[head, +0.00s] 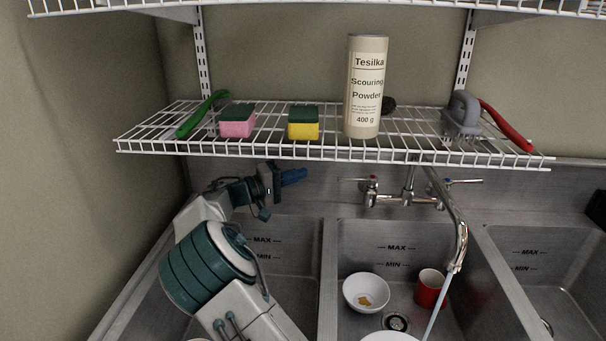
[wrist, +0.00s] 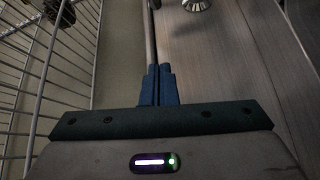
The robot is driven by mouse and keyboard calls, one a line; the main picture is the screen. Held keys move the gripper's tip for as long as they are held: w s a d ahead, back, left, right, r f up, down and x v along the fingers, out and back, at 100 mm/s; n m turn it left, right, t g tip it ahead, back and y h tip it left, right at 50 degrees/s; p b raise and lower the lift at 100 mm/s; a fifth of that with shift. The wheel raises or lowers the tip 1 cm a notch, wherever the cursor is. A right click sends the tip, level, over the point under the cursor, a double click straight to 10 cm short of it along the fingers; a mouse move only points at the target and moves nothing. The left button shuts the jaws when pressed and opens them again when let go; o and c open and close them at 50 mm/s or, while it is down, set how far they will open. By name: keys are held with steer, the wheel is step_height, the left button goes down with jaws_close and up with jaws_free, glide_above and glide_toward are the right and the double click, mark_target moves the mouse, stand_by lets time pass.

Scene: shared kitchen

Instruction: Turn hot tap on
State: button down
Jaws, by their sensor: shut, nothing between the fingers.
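The chrome mixer tap (head: 400,198) is on the steel back wall above the middle sink. Its left handle (head: 356,179) has a red mark and its lever points left; this is the hot tap. The right handle (head: 465,181) has a blue mark and its lever points right. A thin stream of water (head: 437,306) runs from the spout (head: 461,235). My gripper (head: 304,173) is shut and empty, left of the hot handle and apart from it, pointing right. In the wrist view, its blue fingers (wrist: 158,84) are together. A chrome part (wrist: 196,5) shows at the top edge there.
A wire shelf (head: 230,147) hangs just above my gripper, holding a scouring powder can (head: 364,90), sponges and brushes. A white bowl (head: 366,292) and red mug (head: 430,287) are in the middle sink. Clear space lies between my gripper and the hot handle.

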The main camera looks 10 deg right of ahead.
steer(key=s+d+p, duration=0.1)
steer(key=d, duration=0.7)
steer(key=shift+d+f, duration=0.15)
steer(key=shift+d, duration=0.05)
steer(key=shift+s+f, duration=0.1)
steer(key=shift+s, duration=0.05)
